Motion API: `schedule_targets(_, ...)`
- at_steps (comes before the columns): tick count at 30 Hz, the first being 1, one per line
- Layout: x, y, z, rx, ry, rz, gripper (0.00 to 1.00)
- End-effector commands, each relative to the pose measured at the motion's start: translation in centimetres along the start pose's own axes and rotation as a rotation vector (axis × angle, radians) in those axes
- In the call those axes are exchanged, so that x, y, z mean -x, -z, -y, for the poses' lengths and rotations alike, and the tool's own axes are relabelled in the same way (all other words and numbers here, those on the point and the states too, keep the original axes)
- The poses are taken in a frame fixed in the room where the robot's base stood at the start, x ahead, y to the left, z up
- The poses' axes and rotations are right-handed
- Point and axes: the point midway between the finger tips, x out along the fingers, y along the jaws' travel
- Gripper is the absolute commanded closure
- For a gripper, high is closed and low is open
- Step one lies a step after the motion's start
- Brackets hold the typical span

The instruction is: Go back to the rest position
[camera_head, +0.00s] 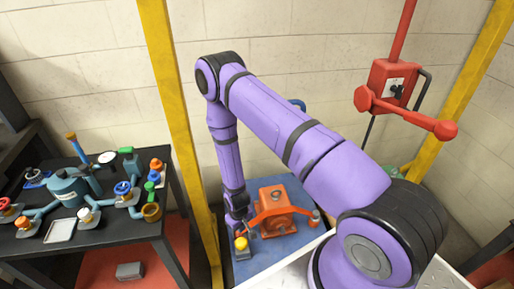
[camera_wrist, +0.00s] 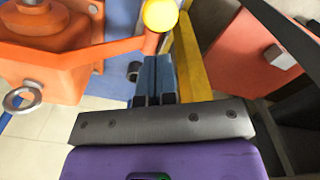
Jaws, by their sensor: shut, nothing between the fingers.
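My purple arm reaches down from the right in the head view. Its end, my gripper (camera_head: 240,228), points down beside an orange motor (camera_head: 272,200) on a blue surface (camera_head: 285,245). In the wrist view the fingers of my gripper (camera_wrist: 154,82) are together with nothing between them. A yellow knob (camera_head: 241,243) is close to the fingertips in the head view. It also shows in the wrist view (camera_wrist: 160,14), just beyond the fingers. Whether the fingers touch it I cannot tell. The orange motor fills the upper left of the wrist view (camera_wrist: 45,62), with its orange bar running toward the knob.
A yellow post (camera_head: 178,110) stands left of my arm, close to the gripper. A dark table (camera_head: 95,238) with valves and pipes is further left. A red lever box (camera_head: 392,82) hangs at the right, before another yellow post (camera_head: 462,90). A block wall closes the back.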

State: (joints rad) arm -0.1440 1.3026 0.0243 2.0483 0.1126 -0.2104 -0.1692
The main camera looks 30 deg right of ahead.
Motion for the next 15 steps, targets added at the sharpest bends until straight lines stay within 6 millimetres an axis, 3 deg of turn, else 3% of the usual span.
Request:
schedule_targets(5,0.2,0.1,0.0,0.0,0.0,-0.002,1.0)
schedule_targets(8,1.4,0.9,-0.1,-0.003,0.001,-0.011,1.0)
schedule_targets(11,4.0,2.5,-0.4,-0.009,0.003,-0.026,1.0)
schedule_targets(15,9.3,4.9,-0.9,-0.02,0.006,-0.055,1.0)
